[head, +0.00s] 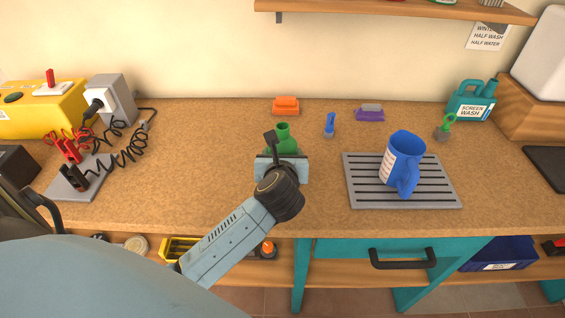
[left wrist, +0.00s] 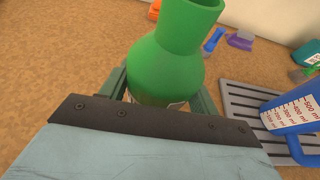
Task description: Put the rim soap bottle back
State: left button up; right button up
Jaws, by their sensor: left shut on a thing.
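The green bottle (head: 283,131), which appears to be the rim soap bottle, stands upright or nearly so over the worktop. My left gripper (head: 281,156) is shut on it, and in the head view it hides the bottle's lower part. In the left wrist view the green bottle (left wrist: 168,62) fills the space between the two fingers, with its neck open and no cap visible. Whether its base touches the worktop is hidden. My right gripper is in neither view.
On the worktop (head: 190,140), a blue measuring jug (head: 402,160) stands on a grey slatted tray (head: 360,190) to the right. Behind are an orange brush (head: 286,106), a blue item (head: 329,125) and a purple brush (head: 370,114). A wooden shelf (head: 400,10) hangs above.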

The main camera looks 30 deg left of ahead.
pick_arm(q)
jog(key=shift+f, duration=1.1)
jog(key=shift+f, duration=0.1)
jog(key=o, duration=1.1)
jog(key=shift+r, duration=0.25)
jog(key=v, duration=1.2)
jog(key=shift+f, duration=0.1)
